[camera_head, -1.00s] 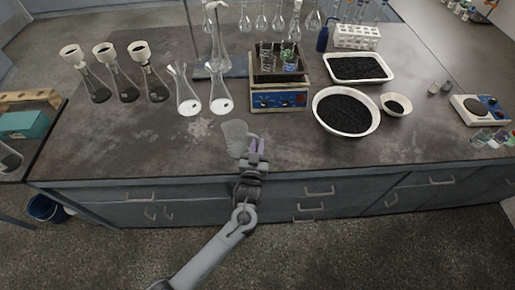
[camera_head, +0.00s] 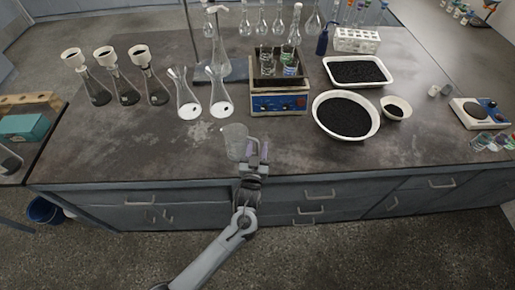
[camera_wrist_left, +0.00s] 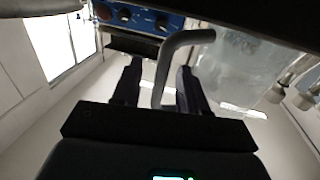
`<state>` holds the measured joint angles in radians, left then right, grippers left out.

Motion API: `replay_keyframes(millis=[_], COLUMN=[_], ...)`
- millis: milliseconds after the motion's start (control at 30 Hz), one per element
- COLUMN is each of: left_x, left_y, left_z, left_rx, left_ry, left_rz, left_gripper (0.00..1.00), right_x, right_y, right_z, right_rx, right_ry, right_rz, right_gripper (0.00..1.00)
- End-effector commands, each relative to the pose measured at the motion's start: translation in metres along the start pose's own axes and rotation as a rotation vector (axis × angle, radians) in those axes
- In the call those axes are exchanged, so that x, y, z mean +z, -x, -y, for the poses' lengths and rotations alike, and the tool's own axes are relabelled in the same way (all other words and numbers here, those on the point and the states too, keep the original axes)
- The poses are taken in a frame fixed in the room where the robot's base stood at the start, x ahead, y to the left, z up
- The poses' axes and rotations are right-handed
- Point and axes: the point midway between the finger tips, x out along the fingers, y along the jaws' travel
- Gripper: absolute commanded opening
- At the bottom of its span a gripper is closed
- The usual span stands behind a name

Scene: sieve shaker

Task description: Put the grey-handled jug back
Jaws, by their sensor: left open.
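The clear jug (camera_head: 234,139) stands on the front part of the dark bench, just left of my left gripper (camera_head: 257,153). Its grey handle (camera_wrist_left: 170,62) shows in the left wrist view as a bent bar between the two dark fingers. The left gripper (camera_wrist_left: 160,82) is open, with a finger on each side of the handle and gaps visible beside it. The jug's clear body (camera_wrist_left: 238,68) is to the right there and partly cut by a dark edge. My right gripper is not in view.
Two flasks with white contents (camera_head: 220,97) stand behind the jug. A blue-fronted hotplate bath (camera_head: 280,104) holding beakers is behind and to the right. A white bowl of black grains (camera_head: 346,134) lies farther right. The bench front left of the jug is clear.

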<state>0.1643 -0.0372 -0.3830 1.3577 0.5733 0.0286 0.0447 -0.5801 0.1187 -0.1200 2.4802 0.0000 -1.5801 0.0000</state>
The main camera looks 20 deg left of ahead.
Motion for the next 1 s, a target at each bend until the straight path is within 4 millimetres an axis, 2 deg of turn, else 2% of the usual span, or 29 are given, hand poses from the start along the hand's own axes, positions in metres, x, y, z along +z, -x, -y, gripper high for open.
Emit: replay_keyframes(millis=[600, 867, 1000], left_x=[0.001, 0.001, 0.007], left_y=[0.099, 0.118, 0.122], left_z=[0.0, 0.0, 0.005], left_rx=[0.0, 0.001, 0.015], left_ry=[0.0, 0.001, 0.015], left_rz=[0.003, 0.006, 0.07], left_gripper=[0.43, 0.43, 0.43], right_x=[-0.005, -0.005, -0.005], right_y=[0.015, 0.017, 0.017], right_z=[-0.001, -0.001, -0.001], right_rx=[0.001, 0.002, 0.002], right_ry=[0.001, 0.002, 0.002], right_rz=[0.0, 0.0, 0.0], right_gripper=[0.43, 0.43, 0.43])
